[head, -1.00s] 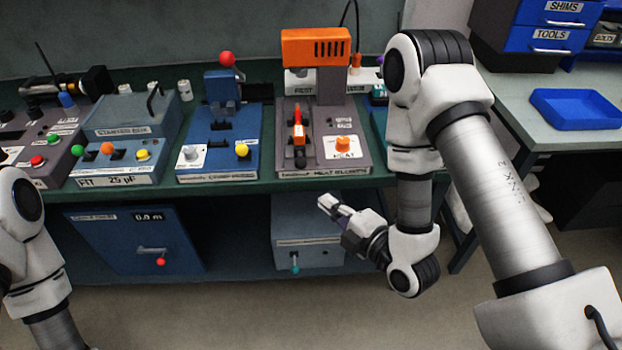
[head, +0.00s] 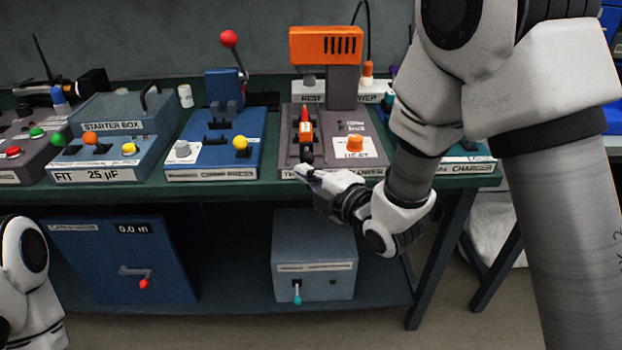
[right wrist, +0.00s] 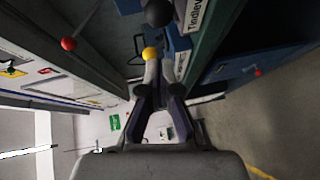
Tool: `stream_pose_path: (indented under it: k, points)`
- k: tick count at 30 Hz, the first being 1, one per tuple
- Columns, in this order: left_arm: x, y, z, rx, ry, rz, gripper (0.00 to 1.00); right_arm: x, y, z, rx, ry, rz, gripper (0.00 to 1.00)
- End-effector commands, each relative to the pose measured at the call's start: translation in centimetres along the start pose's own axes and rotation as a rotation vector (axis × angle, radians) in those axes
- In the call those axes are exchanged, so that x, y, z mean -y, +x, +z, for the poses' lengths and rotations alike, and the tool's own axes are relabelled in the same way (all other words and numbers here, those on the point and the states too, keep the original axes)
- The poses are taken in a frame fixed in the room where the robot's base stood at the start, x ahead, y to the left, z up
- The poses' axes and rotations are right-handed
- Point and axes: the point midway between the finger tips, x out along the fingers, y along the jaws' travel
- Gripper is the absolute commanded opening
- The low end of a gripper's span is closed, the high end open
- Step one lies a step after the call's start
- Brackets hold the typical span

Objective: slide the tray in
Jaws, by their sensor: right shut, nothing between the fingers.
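The grey heat blower (head: 370,131) stands on the green bench, with an orange head (head: 325,45) on a post at its back. What looks like its tray (head: 306,132) lies in a front-to-back slot, carrying a red and orange piece. A black knob (head: 307,157) is at the tray's front end. My right gripper (head: 304,173) is shut and empty just in front of the blower's front edge, close below the knob. In the right wrist view the shut fingers (right wrist: 160,70) point toward the bench, and the black knob (right wrist: 158,12) is at the top. My left gripper is out of view.
The blue unit with a yellow button (head: 241,143) stands left of the blower, and the charger (head: 466,158) right of it, partly behind my right arm. Below, a shelf holds a blue cabinet (head: 125,260) and a grey box (head: 314,255). Floor in front is clear.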

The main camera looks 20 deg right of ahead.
Motion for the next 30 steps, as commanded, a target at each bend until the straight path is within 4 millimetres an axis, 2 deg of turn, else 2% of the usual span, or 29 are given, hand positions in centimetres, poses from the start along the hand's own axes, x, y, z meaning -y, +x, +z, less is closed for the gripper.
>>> stream_pose_path:
  k: [1, 6, 20, 23, 30]
  points:
    - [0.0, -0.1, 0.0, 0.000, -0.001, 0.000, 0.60, -0.2, 0.6, 0.9, 0.004, 0.010, 0.003, 0.00]
    - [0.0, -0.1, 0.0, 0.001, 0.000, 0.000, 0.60, -0.1, 1.9, 2.2, 0.003, 0.006, 0.002, 0.00]
    - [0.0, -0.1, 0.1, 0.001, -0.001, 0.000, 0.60, -0.2, 2.7, 2.8, 0.003, 0.005, 0.002, 0.00]
    - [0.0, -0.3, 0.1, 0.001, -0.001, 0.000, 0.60, -0.5, 4.1, 3.7, 0.002, 0.007, 0.002, 0.00]
    - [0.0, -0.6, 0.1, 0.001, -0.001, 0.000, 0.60, -1.6, 8.7, 6.8, 0.002, 0.006, 0.003, 0.00]
